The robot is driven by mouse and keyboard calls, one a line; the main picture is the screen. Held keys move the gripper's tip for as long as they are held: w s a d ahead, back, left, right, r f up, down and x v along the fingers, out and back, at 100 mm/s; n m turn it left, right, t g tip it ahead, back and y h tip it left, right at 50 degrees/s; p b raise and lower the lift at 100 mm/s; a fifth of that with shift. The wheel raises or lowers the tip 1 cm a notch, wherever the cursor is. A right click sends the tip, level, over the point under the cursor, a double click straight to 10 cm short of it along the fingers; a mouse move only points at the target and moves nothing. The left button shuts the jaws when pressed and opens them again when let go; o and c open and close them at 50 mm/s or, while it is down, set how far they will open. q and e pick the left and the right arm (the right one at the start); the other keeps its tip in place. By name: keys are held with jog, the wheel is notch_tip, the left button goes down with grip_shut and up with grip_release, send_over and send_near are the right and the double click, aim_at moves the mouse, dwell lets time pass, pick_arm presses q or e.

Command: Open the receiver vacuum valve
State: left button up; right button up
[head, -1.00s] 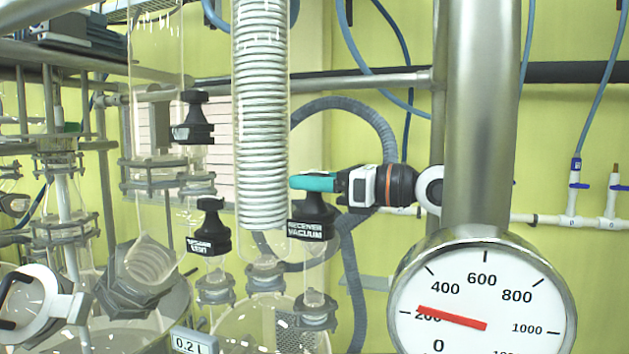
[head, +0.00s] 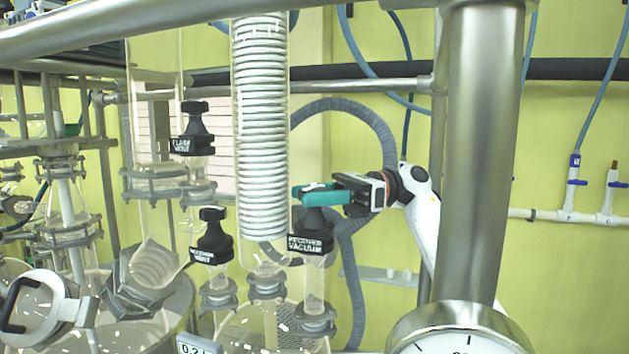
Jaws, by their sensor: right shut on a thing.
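The receiver vacuum valve (head: 311,242) is a black knob with a white-lettered label, on a glass neck right of the coiled condenser's lower end. My right gripper (head: 316,196) reaches in from the right. Its teal fingers are shut on the top of this knob. The fingers hide part of the knob's top, and I cannot tell how far it is turned. My left gripper cannot be made out.
Two similar black knobs, the flask vent (head: 193,130) and another vent knob (head: 212,237), stand to the left. The coiled glass condenser (head: 260,130) is close beside my fingers. A thick steel column (head: 480,150) and a round gauge (head: 462,335) stand at the right front.

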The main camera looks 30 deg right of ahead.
jog(key=n+g+p, duration=0.1)
jog(key=n+g, duration=0.1)
jog(key=g, duration=0.2)
jog(key=shift+r+n, duration=0.15)
jog(key=shift+n, duration=0.15)
jog(key=shift+n+g+p, duration=0.3)
jog(key=shift+n+g, duration=0.7)
jog(key=shift+g, duration=0.6)
jog(key=shift+g+h, duration=0.3)
jog(key=shift+f, duration=0.2)
jog(key=o, duration=1)
